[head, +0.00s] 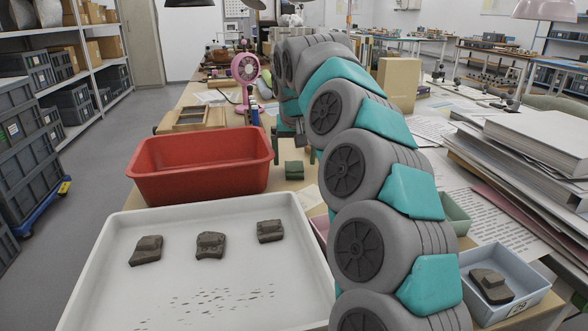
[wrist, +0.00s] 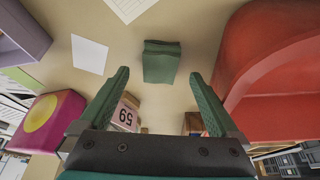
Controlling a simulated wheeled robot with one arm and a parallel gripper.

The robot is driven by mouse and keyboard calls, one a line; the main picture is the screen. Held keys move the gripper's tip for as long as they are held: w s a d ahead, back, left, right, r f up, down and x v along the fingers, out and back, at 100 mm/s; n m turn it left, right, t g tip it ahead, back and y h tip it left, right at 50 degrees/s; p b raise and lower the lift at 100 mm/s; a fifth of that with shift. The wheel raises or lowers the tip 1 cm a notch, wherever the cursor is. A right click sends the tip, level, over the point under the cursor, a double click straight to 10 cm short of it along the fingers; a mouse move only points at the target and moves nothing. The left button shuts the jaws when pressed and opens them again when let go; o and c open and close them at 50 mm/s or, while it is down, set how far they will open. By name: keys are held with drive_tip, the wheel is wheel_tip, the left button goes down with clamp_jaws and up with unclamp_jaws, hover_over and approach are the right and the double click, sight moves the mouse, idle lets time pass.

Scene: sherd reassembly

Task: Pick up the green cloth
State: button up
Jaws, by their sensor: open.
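The green cloth (head: 294,171) is a small folded dark-green pad lying on the tan table, just right of the red tub in the head view. In the wrist view the cloth (wrist: 161,61) lies ahead of the fingertips, roughly centred between them. My gripper (wrist: 159,74) is open, with its two green fingers wide apart and nothing between them. In the head view my gripper (head: 295,157) points down above the cloth, partly hidden by my arm. The fingers look clear of the cloth; the exact height cannot be told.
The red tub (head: 200,138) stands close left of the cloth. A white tray (head: 130,225) with three brown sherds fills the front. A blue-grey bin (head: 535,284) holding a sherd is front right. A pink fan (head: 245,70) and a box numbered 59 (wrist: 125,117) stand nearby.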

sight(295, 166)
drive_tip(key=shift+x, duration=1.2)
drive_tip(key=shift+c, duration=0.2)
drive_tip(key=c, duration=1.4)
wheel_tip(295, 166, up, 3)
drive_tip(key=shift+r+p, duration=0.1)
drive_tip(key=shift+p, duration=1)
drive_tip(key=shift+w+r, duration=0.1)
drive_tip(key=shift+r, duration=3.2)
